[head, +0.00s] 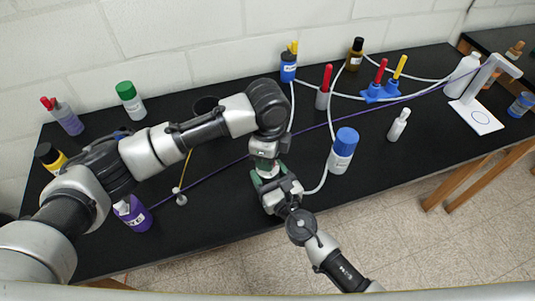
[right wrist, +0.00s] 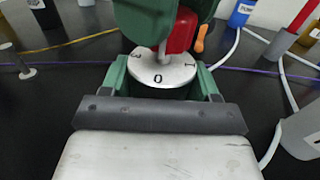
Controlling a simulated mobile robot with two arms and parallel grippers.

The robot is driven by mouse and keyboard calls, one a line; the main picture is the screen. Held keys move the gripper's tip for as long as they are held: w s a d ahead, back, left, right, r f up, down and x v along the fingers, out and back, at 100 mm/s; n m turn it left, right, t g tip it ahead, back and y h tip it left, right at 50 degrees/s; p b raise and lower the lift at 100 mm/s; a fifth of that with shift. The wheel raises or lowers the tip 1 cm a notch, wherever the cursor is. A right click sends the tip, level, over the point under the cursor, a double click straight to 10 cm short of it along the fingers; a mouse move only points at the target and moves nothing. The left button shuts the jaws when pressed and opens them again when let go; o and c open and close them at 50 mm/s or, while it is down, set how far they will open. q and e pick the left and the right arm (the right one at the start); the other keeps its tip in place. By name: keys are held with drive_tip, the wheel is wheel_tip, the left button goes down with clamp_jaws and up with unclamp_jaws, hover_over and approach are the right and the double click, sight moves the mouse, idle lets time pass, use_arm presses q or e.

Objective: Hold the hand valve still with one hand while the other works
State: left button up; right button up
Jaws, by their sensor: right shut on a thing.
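The hand valve shows in the right wrist view as a pale round dial (right wrist: 160,75) marked 3, 0 and 1, with a red handle (right wrist: 180,32) above it. My right gripper (right wrist: 162,88) has its green fingers on either side of the valve body below the dial and is shut on it. My left gripper (right wrist: 155,12) comes down from above, its green fingers at the red handle; whether they are closed on it is hidden. In the head view, my left gripper (head: 267,168) and my right gripper (head: 277,187) meet near the table's front edge and hide most of the valve.
The black table (head: 225,215) holds a blue-capped white bottle (head: 341,155) just right of the grippers and a purple bottle (head: 133,214) to the left. Hoses and a purple cord run across it. A stand (head: 475,118) is at the right.

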use_arm(q)
drive_tip(key=o, duration=0.9)
use_arm(e)
drive_tip(key=shift+f, duration=0.1)
use_arm(q)
drive_tip(key=shift+o, duration=0.2)
wheel_tip(320, 180, up, 12)
use_arm(e)
drive_tip(key=o, duration=1.1)
drive_tip(key=shift+c, duration=0.2)
